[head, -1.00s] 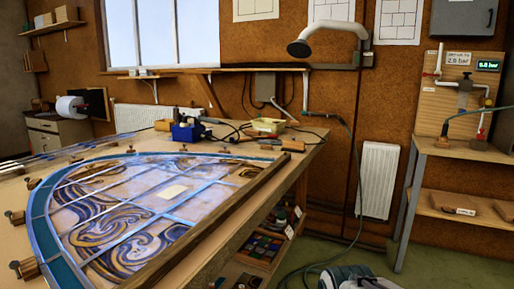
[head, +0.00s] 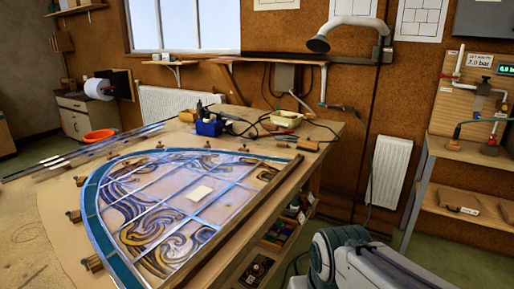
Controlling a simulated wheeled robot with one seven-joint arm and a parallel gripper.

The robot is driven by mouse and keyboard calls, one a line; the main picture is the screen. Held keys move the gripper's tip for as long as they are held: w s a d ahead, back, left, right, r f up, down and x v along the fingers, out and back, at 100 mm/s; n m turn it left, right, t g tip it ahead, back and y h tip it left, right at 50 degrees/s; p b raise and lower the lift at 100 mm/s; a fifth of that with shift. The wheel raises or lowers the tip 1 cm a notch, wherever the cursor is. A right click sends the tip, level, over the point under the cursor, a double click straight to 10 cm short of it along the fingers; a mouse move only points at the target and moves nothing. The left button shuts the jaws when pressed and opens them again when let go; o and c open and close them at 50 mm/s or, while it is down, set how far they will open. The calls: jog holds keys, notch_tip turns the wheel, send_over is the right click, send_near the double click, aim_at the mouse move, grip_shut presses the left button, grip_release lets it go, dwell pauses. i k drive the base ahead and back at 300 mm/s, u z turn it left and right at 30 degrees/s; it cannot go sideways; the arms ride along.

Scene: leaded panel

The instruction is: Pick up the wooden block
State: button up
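Several small wooden blocks stand around the curved edge of the leaded panel (head: 92,222), among them one at the left (head: 73,215), one at the front left (head: 92,263) and one at the far left (head: 79,181). Another brown block (head: 307,145) lies near the table's back right corner. I cannot tell which of these is the task's block. Grey links of my arm show at the bottom right, beyond the table's right edge. My gripper's fingers do not show.
The workbench (head: 35,215) has bare room at the left. A wooden bar (head: 255,221) edges the panel's right side. A shelf stand (head: 440,177) is at the right.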

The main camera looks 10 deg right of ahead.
aim_at(282, 145)
jog(key=u, duration=0.4)
jog(key=k, duration=0.45)
jog(key=z, duration=0.35)
jog(key=i, duration=0.7)
jog(key=z, duration=1.2)
jog(key=i, duration=2.75)
jog(key=u, duration=1.65)
jog(key=i, duration=0.6)
jog(key=u, duration=0.7)
